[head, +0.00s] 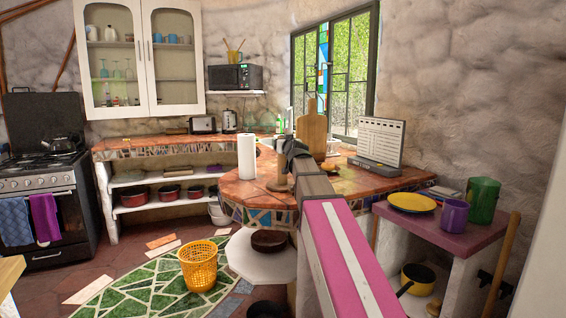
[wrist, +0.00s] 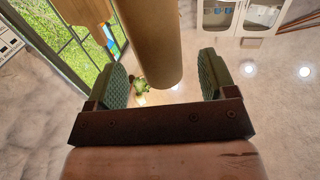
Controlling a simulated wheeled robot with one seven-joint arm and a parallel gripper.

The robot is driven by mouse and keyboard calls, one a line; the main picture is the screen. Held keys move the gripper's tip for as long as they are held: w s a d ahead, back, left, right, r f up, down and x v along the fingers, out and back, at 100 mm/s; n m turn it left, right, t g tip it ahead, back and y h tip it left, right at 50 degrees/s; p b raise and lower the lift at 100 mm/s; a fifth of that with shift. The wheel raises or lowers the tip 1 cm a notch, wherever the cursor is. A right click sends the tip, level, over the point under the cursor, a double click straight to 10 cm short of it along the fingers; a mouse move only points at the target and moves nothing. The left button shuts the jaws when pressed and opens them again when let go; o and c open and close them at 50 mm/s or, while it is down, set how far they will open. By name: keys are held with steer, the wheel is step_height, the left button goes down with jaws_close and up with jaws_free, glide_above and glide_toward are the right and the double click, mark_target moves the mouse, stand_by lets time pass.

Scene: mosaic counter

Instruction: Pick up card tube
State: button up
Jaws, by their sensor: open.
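The card tube (head: 283,176) is a plain tan cylinder. In the head view it stands upright on the round mosaic counter, partly hidden by my gripper (head: 290,156). In the wrist view the tube (wrist: 152,35) comes in from the top of the picture, and its near end lies between the two green-padded fingers of my gripper (wrist: 164,72). The fingers are open. A gap shows on each side of the tube, and neither finger appears to touch it.
A white paper roll (head: 246,157) stands left of the tube on the counter (head: 361,183). A wooden board (head: 312,133) and a grey stand with a white chart (head: 379,143) are behind and right. A purple-topped side table (head: 437,231) holds a yellow plate (head: 411,202) and cups.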

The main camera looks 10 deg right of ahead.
steer(key=w, duration=0.4)
steer(key=shift+w+a, duration=0.15)
steer(key=shift+a, duration=0.05)
steer(key=c, duration=1.2)
steer(key=shift+r, duration=0.1)
